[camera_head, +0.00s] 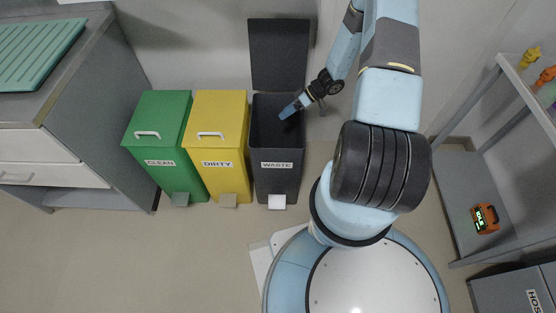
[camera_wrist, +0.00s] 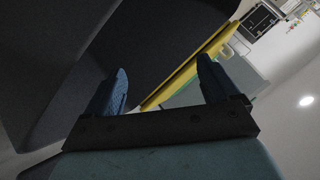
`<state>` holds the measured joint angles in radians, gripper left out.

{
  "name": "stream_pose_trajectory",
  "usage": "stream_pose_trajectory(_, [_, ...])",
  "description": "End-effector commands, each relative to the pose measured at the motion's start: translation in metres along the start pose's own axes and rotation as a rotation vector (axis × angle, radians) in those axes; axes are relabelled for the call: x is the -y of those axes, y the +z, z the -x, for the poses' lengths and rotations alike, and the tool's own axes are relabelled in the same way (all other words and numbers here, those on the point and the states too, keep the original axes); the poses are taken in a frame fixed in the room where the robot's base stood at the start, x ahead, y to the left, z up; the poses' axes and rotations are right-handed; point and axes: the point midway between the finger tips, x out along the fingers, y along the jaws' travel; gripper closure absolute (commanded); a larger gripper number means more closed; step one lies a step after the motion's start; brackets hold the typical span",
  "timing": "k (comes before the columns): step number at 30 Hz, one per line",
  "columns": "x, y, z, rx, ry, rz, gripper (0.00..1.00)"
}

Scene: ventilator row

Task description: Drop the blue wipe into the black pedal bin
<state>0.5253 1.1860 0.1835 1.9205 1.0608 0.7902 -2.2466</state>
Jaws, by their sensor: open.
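The black pedal bin (camera_head: 277,182), labelled WASTE, stands with its lid (camera_head: 278,55) raised against the wall behind. My gripper (camera_head: 289,111) is over the bin's open mouth at its right side, fingers pointing left and down. In the wrist view my gripper (camera_wrist: 160,80) has its two blue fingers spread, with nothing between them. The dark bin (camera_wrist: 165,40) fills much of that view. I cannot make out the blue wipe in either view; the bin's floor is too dark and partly hidden to tell what lies there.
The yellow DIRTY bin (camera_head: 221,136) and green CLEAN bin (camera_head: 160,140) stand shut to the left. A grey counter with a green tray (camera_head: 38,55) is farther left. A shelf with an orange device (camera_head: 485,219) is at the right. The floor before the bins is clear.

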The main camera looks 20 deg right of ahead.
Motion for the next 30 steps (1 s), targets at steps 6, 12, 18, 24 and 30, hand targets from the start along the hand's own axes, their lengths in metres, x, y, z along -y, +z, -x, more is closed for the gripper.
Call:
stream_pose_trajectory(6, [-0.001, -0.001, 0.020, -0.001, 0.003, 0.000, 0.12])
stream_pose_trajectory(12, [-0.001, -0.001, 0.059, 0.000, 0.004, 0.001, 0.12])
stream_pose_trajectory(18, [-0.002, -0.001, 0.097, 0.000, 0.003, 0.000, 0.12])
stream_pose_trajectory(24, [-0.001, -0.001, 0.124, 0.000, 0.001, 0.000, 0.12])
stream_pose_trajectory(30, [-0.001, 0.000, 0.135, 0.002, -0.001, 0.001, 0.12])
